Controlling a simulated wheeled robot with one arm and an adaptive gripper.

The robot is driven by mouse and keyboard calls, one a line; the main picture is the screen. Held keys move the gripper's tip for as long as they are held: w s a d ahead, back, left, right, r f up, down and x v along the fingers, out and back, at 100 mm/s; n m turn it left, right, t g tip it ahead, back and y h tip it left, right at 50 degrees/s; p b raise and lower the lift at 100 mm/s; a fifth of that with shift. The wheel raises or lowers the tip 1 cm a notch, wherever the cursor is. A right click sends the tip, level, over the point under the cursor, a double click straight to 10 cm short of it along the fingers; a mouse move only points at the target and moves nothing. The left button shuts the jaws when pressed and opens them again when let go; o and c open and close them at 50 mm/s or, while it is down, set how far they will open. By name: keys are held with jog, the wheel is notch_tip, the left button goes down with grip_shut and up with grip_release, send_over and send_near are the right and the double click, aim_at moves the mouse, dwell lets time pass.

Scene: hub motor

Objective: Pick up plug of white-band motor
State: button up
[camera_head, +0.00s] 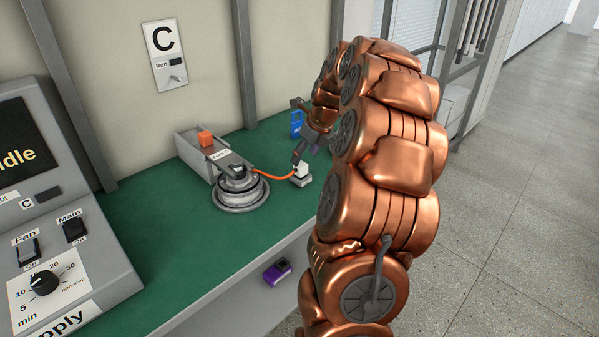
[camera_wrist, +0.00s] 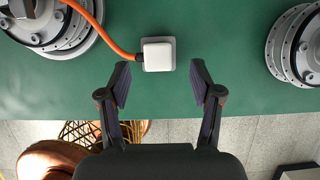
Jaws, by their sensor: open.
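A white square plug (camera_head: 301,170) sits on a pale square base on the green bench. An orange cable (camera_head: 272,174) joins it to a round grey motor (camera_head: 240,192). I cannot clearly tell the colour of the motor's band. In the wrist view the plug (camera_wrist: 157,54) lies just beyond my fingertips, slightly left of the middle, with the cable (camera_wrist: 112,38) running up-left to the motor (camera_wrist: 60,35). My gripper (camera_wrist: 161,84) is open and empty, its fingers short of the plug on the bench's front-edge side. It also shows in the head view (camera_head: 300,152), close above the plug.
A second grey motor (camera_wrist: 297,45) is at the right. A blue object (camera_head: 297,123) stands farther back. A purple object (camera_head: 277,271) is below the benchtop. A control panel (camera_head: 60,220) stands at left.

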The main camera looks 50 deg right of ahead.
aim_at(301, 164)
jog(key=x, duration=0.5)
jog(key=shift+a, duration=0.15)
grip_shut()
dwell(0.4)
